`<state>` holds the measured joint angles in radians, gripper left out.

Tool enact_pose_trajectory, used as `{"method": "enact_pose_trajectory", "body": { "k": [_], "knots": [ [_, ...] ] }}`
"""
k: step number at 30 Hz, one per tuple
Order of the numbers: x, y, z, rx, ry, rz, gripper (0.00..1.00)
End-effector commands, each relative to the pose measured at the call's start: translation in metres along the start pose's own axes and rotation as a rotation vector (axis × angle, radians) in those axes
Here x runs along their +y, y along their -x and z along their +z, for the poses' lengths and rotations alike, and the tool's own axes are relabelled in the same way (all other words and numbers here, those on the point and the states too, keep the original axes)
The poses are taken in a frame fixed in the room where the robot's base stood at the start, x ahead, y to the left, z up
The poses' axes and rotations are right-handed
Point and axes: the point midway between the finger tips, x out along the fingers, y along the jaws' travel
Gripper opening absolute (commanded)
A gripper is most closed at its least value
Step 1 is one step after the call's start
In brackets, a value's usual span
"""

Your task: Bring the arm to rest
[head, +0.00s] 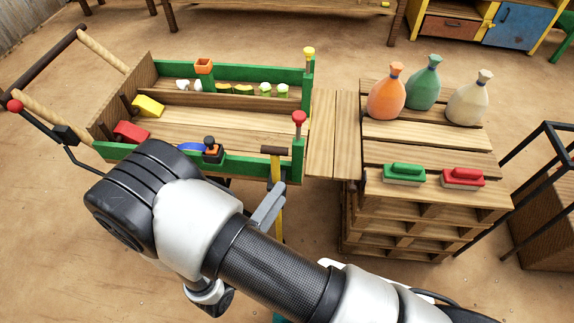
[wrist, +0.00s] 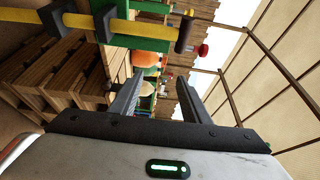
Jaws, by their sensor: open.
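My arm reaches across the lower part of the head view, in front of the wooden cart (head: 165,125). My gripper (head: 268,207) shows there only in part, as a grey finger beside the yellow upright at the cart's near right corner. In the wrist view my gripper (wrist: 160,88) is open, its two fingers wide apart with nothing held between them. Whether a finger touches the yellow upright cannot be told.
A black frame stands at right. The cart holds coloured blocks. Open dirt floor lies around.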

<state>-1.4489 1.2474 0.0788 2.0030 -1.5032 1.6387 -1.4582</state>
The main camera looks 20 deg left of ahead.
Motion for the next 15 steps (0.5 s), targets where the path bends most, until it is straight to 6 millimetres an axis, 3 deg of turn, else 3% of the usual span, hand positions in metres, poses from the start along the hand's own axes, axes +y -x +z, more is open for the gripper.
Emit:
{"method": "enact_pose_trajectory", "body": {
  "k": [8, 11, 15],
  "knots": [
    [-0.007, -0.007, -0.003, 0.034, -0.033, 0.005, 0.43],
    [-0.031, -0.027, -0.017, 0.150, -0.147, 0.019, 0.43],
    [-0.082, -0.068, -0.066, 0.459, -0.456, 0.030, 0.43]
  ]
}}
